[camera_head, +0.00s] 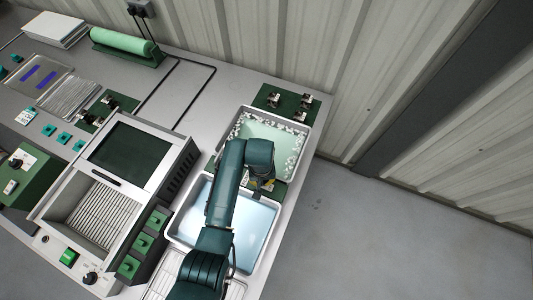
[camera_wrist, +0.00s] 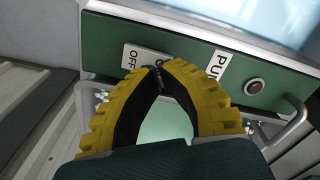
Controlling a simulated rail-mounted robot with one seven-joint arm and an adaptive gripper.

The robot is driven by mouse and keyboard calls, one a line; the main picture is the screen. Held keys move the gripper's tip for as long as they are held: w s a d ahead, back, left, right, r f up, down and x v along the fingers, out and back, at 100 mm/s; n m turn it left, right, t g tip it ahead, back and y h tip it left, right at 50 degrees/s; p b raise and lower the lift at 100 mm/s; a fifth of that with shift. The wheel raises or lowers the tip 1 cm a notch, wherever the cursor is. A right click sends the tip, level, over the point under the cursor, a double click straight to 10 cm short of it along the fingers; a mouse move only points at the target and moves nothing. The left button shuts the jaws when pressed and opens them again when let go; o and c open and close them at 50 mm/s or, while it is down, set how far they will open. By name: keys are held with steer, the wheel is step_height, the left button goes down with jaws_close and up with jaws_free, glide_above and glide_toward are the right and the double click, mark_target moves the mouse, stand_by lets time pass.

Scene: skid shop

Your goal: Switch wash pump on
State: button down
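The green pump panel (camera_wrist: 110,50) fills the upper part of the wrist view. It bears an "OFF" label (camera_wrist: 131,58), a partly covered label beside it, and a "PU…" label (camera_wrist: 218,64) cut by my finger. A round metal-rimmed dark part (camera_wrist: 254,87) sits at its right. My gripper (camera_wrist: 158,72) has its yellow-and-black fingertips together in front of the panel, between the labels. The fingertips hide whatever switch is there, and I cannot tell whether they touch it. In the head view, the panel (camera_head: 279,187) shows between two basins, under my gripper (camera_head: 262,190).
A basin of blue liquid (camera_head: 185,231) lies on the near side of the panel and a pale-green foamy basin (camera_head: 296,150) on the far side. A screened machine (camera_head: 150,135) stands left. Metal handle bars (camera_wrist: 291,125) flank the panel closely.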

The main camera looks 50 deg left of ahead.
steer(key=shift+f+b, duration=0.7)
steer(key=shift+f, duration=0.45)
stand_by(0.4)
step_height(320, 180, up, 7)
steer(key=p, duration=0.7)
steer(key=shift+r+p, duration=0.15)
steer(key=shift+p, duration=0.15)
